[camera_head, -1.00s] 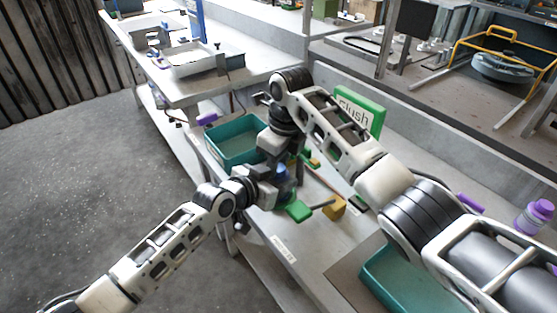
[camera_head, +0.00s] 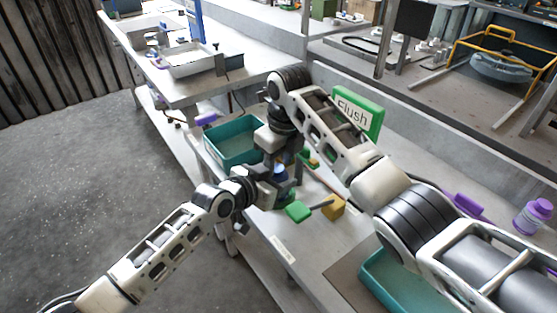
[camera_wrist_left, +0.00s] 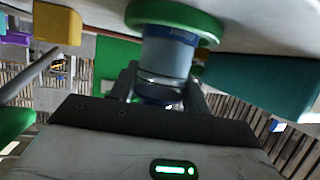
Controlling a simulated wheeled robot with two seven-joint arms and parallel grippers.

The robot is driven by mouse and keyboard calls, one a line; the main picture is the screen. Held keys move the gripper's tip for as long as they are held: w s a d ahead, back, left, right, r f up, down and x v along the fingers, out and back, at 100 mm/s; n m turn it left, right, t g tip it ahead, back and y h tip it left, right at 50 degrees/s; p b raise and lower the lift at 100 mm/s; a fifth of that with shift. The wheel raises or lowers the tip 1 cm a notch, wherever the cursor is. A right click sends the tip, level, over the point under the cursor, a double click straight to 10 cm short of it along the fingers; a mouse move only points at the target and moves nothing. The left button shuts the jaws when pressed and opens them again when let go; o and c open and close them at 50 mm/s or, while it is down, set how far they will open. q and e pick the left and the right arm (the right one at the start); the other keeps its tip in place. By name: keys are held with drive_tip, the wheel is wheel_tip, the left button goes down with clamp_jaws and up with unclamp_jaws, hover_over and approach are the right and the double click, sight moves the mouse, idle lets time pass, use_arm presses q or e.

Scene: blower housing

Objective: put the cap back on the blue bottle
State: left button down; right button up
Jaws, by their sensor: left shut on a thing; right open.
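My left gripper (camera_head: 275,190) comes in from the left and is shut on the blue bottle (camera_head: 281,171). In the left wrist view the fingers (camera_wrist_left: 160,90) close around the bottle (camera_wrist_left: 165,58), a blue-grey cylinder with a darker blue labelled band. A green disc (camera_wrist_left: 205,24) lies at the bottle's table end. My right gripper (camera_head: 284,152) hangs from above, directly over the bottle, and is open; its fingertips are mostly hidden among the two hands. I cannot tell the cap apart in either view.
A teal bin (camera_head: 232,142) stands behind left, another teal tray (camera_head: 390,282) at front right. A green tool (camera_head: 298,212) and a yellow block (camera_head: 334,207) lie just right of the grippers.

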use_arm(q)
drive_tip(key=shift+f, duration=0.15)
use_arm(e)
drive_tip(key=r, duration=0.4)
drive_tip(key=shift+s+a+r, duration=0.1)
drive_tip(key=shift+a+r, duration=0.15)
drive_tip(key=shift+a, duration=0.1)
drive_tip(key=shift+d+f, duration=0.1)
drive_tip(key=shift+c, duration=0.3)
